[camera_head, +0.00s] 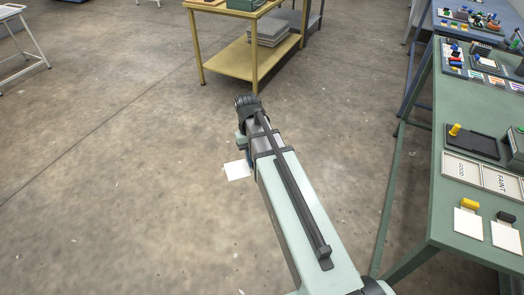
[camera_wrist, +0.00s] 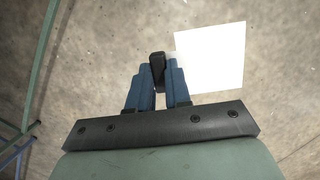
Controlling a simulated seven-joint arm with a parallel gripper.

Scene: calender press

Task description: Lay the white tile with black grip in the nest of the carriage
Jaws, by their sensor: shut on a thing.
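My gripper (camera_wrist: 158,80) is shut on the black grip of a white tile (camera_wrist: 212,55) in the wrist view. The tile extends to the right of the blue fingers, and its edge by the grip is partly hidden. In the head view the held tile (camera_head: 237,170) shows beside my arm, over bare floor left of the green table. A dark flat tray with a yellow knob (camera_head: 472,143) lies on the table; it may be the carriage, but I cannot make out a nest for certain. Another white tile with black grip (camera_head: 505,236) lies at the table's near right.
The green table (camera_head: 445,205) also bears a white tile with yellow grip (camera_head: 468,222) and cards marked GOOD (camera_head: 462,167) and FAINT (camera_head: 500,182). A yellow cart (camera_head: 235,62) stands at the back. Open floor lies between my gripper and the table.

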